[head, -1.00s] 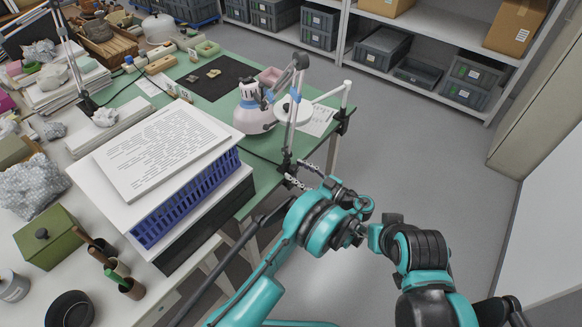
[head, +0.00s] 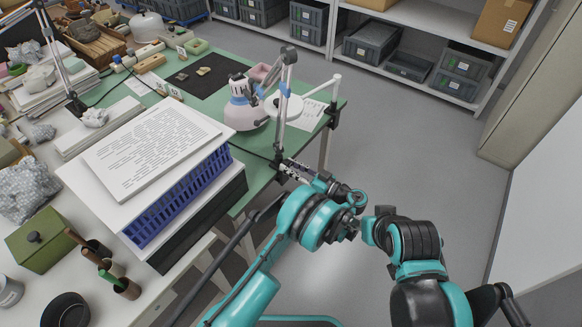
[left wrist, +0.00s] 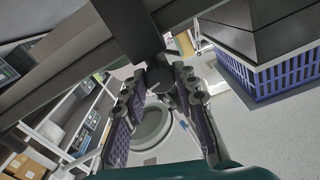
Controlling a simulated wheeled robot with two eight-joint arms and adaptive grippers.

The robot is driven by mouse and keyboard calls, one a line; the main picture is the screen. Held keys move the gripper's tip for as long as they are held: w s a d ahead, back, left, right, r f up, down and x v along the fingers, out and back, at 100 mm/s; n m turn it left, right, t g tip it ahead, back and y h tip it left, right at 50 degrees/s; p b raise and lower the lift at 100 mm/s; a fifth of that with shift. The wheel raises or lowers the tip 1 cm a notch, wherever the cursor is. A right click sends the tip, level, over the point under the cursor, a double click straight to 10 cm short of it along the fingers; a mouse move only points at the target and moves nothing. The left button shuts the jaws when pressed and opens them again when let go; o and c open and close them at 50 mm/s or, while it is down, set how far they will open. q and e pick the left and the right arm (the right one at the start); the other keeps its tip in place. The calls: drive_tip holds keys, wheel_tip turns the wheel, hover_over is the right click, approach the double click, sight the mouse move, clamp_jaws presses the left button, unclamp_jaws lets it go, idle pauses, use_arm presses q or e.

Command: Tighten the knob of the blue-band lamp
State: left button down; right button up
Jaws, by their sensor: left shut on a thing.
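The blue-band lamp (head: 245,112), pale with blue bands on its head and arm, stands at the right end of the green table mat. Its post runs down to a dark clamp (head: 279,157) at the table's front edge. My left gripper (head: 287,166) is at the clamp, below the tabletop edge. In the left wrist view, the two dark padded fingers of my left gripper (left wrist: 158,82) sit on either side of the dark knob (left wrist: 159,74) below the clamp. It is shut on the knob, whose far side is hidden.
A paper stack on a blue crate (head: 180,198) stands left of my left arm. A white post with a clamp (head: 332,115) is at the table's right corner. Shelves with grey bins (head: 372,42) stand behind. The floor to the right is clear.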

use_arm(q)
drive_tip(key=c, duration=1.2)
unclamp_jaws()
drive_tip(key=shift+o, duration=0.2)
